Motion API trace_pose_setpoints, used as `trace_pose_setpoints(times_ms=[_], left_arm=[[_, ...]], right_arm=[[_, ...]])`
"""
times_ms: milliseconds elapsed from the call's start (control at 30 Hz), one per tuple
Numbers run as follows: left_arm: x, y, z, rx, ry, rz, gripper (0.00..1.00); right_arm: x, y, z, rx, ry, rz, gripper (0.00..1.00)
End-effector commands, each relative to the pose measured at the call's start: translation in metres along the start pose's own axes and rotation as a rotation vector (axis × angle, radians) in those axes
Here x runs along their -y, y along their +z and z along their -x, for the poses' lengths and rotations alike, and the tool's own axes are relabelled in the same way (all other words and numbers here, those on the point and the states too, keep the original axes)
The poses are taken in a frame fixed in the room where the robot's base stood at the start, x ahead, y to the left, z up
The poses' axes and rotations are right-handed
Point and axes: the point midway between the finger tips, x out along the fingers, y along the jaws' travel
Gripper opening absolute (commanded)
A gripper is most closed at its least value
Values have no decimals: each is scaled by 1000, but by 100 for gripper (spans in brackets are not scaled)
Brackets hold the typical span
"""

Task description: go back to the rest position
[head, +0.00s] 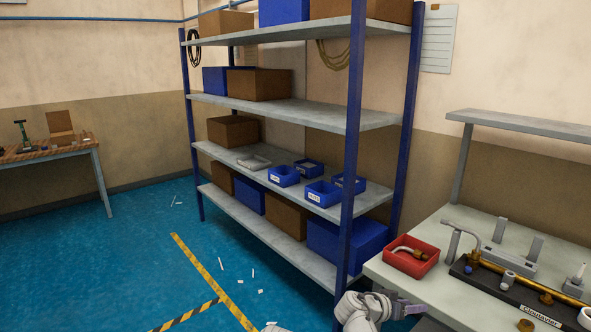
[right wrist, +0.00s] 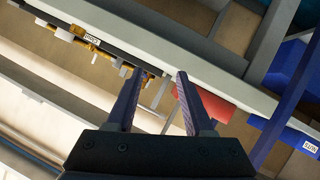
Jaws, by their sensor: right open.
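My right gripper (head: 408,308) is low in the head view, just off the front edge of the workbench (head: 440,290). In the right wrist view its two fingers (right wrist: 156,76) stand apart with nothing between them. My left gripper is not in view.
The bench holds a red bin (head: 411,257) with a bent pipe in it and a black board (head: 515,290) with brass parts. A shelf rack (head: 300,195) with blue bins (head: 322,193) and cardboard boxes stands behind, its blue post close to my right gripper. Blue floor (head: 110,265) lies open at left, with small white scraps.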

Motion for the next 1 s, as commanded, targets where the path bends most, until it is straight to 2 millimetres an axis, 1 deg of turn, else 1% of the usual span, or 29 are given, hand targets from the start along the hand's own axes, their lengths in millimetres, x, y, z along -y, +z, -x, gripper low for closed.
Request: trace_pose_setpoints(times_ms=[33,67,167,200,267,300,400,467,500,667,700,733,867,1000], left_arm=[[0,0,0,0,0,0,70],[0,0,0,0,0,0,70],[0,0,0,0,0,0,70],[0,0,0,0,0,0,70],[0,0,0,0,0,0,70],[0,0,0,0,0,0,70],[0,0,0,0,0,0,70],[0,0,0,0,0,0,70],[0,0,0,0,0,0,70],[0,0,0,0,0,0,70],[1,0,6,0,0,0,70],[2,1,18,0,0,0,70],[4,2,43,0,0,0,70],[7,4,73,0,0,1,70]], right_arm=[[5,17,10,53,-28,44,52],[8,27,14,88,-46,75,52],[21,69,39,227,-134,208,52],[27,89,53,289,-184,276,52],[35,119,76,381,-272,386,52],[39,137,92,435,-330,455,52],[47,173,128,540,-473,610,52],[49,191,149,588,-556,694,52],[50,202,162,617,-610,745,52],[49,238,214,702,-825,935,52],[46,238,225,714,-864,967,52],[42,226,227,712,-855,959,52],[34,204,236,710,-850,954,52],[22,180,248,710,-848,952,52]])
